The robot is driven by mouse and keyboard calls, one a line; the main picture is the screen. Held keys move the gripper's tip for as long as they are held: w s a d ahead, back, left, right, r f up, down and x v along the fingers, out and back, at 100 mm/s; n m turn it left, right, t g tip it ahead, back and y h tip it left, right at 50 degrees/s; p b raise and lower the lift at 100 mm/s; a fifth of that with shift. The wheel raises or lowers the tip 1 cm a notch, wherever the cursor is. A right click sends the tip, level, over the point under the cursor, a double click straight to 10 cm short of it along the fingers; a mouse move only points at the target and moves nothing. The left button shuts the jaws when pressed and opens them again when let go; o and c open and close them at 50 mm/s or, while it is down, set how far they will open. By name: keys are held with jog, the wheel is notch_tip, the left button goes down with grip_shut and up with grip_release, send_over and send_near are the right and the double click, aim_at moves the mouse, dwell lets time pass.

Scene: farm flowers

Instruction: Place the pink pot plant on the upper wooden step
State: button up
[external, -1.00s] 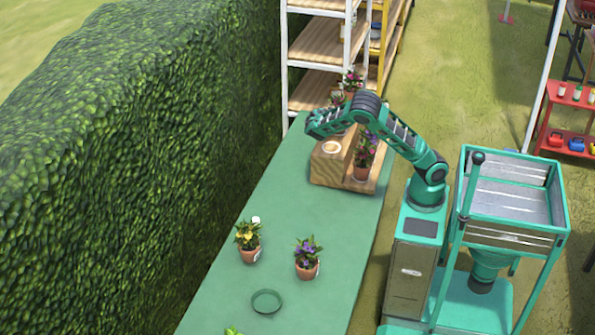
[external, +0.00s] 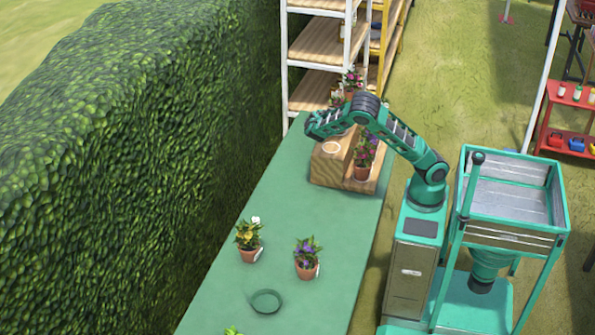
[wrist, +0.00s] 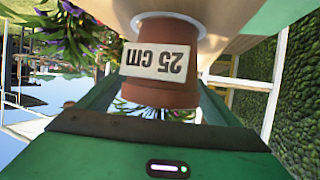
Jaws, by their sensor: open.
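The wooden step block (external: 328,172) stands at the far end of the green table. Its upper step carries a pale ring mark (external: 332,148). My gripper (external: 314,124) is over the block's far side, open around a terracotta pot (wrist: 158,92) with a "25 cm" label, inverted in the wrist view. The pot's base appears to rest on pale wood inside a white ring. Pinkish flowers (external: 336,97) show just behind my gripper, probably this pot's plant; the arm hides its pot. Contact between fingers and pot is unclear.
A potted plant with magenta-purple flowers (external: 364,158) stands on the lower step. A white shelf (external: 322,42) is behind; a hedge borders the left.

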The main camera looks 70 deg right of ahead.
jog(key=v, duration=1.1)
jog(key=shift+a, duration=0.3)
